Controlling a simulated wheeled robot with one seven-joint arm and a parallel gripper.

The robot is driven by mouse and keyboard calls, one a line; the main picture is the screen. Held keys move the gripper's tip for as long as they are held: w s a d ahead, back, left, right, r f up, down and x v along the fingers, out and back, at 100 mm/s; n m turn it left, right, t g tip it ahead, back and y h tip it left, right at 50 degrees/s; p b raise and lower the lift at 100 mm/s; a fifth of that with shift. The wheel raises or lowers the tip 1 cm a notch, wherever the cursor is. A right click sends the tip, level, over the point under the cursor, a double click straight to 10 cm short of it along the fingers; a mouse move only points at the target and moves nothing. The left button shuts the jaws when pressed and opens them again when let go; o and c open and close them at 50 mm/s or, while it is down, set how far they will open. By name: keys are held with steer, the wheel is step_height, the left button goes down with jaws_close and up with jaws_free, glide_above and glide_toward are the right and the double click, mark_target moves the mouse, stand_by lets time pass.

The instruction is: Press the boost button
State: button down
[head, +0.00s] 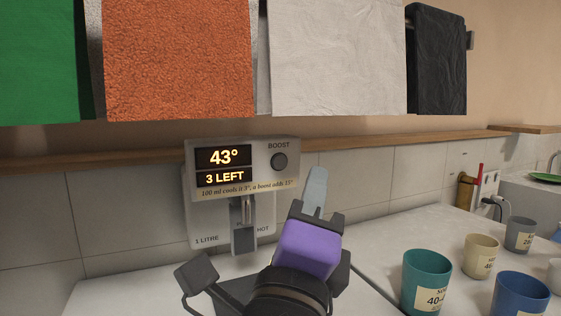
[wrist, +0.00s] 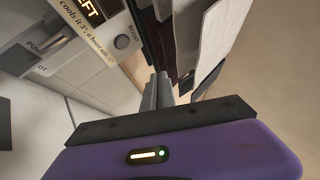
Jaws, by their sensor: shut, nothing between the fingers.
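The unit's display (head: 224,166) reads 43° and 3 LEFT.
Hanging cloths, green (head: 38,62), orange (head: 178,60), white (head: 335,58) and black (head: 438,62), are above a wooden ledge (head: 380,138). Several labelled cups, including a teal one (head: 427,268) and a blue one (head: 520,294), stand at the right. The counter left of my gripper is clear.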

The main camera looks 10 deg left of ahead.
steer(key=shift+w+a+p, duration=0.15)
steer(key=shift+w+a, duration=0.6)
steer(key=shift+w, duration=0.35)
steer(key=shift+w+a+p, duration=0.1)
steer(key=shift+w+a, duration=0.7)
steer(key=shift+w, duration=0.35)
steer(key=shift+w+a+p, duration=0.15)
steer(key=shift+w+a, duration=0.6)
steer(key=shift+w, duration=0.35)
steer(key=shift+w, duration=0.1)
steer(key=shift+w+a+b, duration=0.2)
steer(key=shift+w+b, duration=0.05)
steer(key=shift+b, duration=0.05)
steer(key=shift+w+a, duration=0.2)
steer(key=shift+w, duration=0.1)
steer(key=shift+s, duration=0.1)
stand_by(0.4)
steer(key=shift+s+d+b, duration=0.4)
steer(key=shift+s+b, duration=0.05)
steer(key=shift+s, duration=0.15)
steer(key=shift+s+d+b, duration=0.35)
steer(key=shift+s+d, duration=0.35)
steer(key=shift+s, duration=0.35)
steer(key=shift+s+d+b, duration=0.3)
steer(key=shift+s+d, duration=0.4)
steer(key=shift+s, duration=0.3)
